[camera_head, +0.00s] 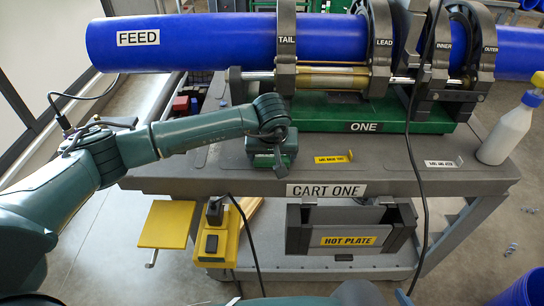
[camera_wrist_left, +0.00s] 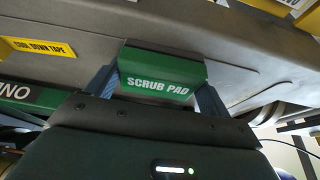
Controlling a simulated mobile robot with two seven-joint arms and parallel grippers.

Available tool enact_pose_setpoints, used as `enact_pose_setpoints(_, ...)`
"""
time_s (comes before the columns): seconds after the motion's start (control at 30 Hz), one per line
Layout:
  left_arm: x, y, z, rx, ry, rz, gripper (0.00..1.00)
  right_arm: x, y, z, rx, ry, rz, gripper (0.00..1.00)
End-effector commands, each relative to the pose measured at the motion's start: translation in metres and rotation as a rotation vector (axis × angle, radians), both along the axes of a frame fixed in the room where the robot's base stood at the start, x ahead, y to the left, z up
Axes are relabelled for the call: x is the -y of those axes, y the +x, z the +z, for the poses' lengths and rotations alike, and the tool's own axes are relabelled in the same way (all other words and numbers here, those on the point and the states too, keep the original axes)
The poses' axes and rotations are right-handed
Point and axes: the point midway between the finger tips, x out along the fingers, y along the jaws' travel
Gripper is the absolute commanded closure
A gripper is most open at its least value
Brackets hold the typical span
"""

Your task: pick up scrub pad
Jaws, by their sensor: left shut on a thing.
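The scrub pad (camera_wrist_left: 160,72) is a green block with a white "SCRUB PAD" label, seen close up in the left wrist view. My left gripper (camera_wrist_left: 156,90) has a finger on each side of it and is shut on it. In the head view my left gripper (camera_head: 270,158) is over the grey cart top, near its front edge, just above the "CART ONE" label. There the gripper hides much of the pad. I cannot tell whether the pad touches the cart top. My right gripper is not in view.
A blue pipe (camera_head: 200,42) in black clamps runs above a green base (camera_head: 375,118) behind the gripper. A white spray bottle (camera_head: 512,128) stands at the right. A hot plate unit (camera_head: 350,230) and a yellow device (camera_head: 216,245) sit lower at the front. Black cables (camera_head: 425,150) hang at the front.

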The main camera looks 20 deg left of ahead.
Motion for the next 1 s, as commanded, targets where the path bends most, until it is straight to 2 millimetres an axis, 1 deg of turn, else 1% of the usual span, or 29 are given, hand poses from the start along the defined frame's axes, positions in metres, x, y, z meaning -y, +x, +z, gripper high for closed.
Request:
enact_pose_setpoints(0.17,0.0,0.001,0.007,0.002,-0.001,-0.001,0.45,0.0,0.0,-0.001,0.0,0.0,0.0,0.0)
enact_pose_setpoints(0.27,0.0,0.001,0.021,0.005,0.0,-0.001,0.45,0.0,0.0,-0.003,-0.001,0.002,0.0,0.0)
enact_pose_setpoints(0.5,0.0,0.001,0.07,0.006,0.0,-0.001,0.45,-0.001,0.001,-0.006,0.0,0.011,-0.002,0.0)
enact_pose_setpoints(0.63,0.0,0.001,0.089,0.004,0.0,0.001,0.45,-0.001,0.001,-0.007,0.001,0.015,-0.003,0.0)
enact_pose_setpoints(0.8,0.0,0.001,0.1,0.002,0.0,0.0,0.45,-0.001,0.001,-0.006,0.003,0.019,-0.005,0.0)
enact_pose_setpoints(1.0,0.0,0.0,0.101,0.0,0.0,0.0,0.45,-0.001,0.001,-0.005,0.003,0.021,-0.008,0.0)
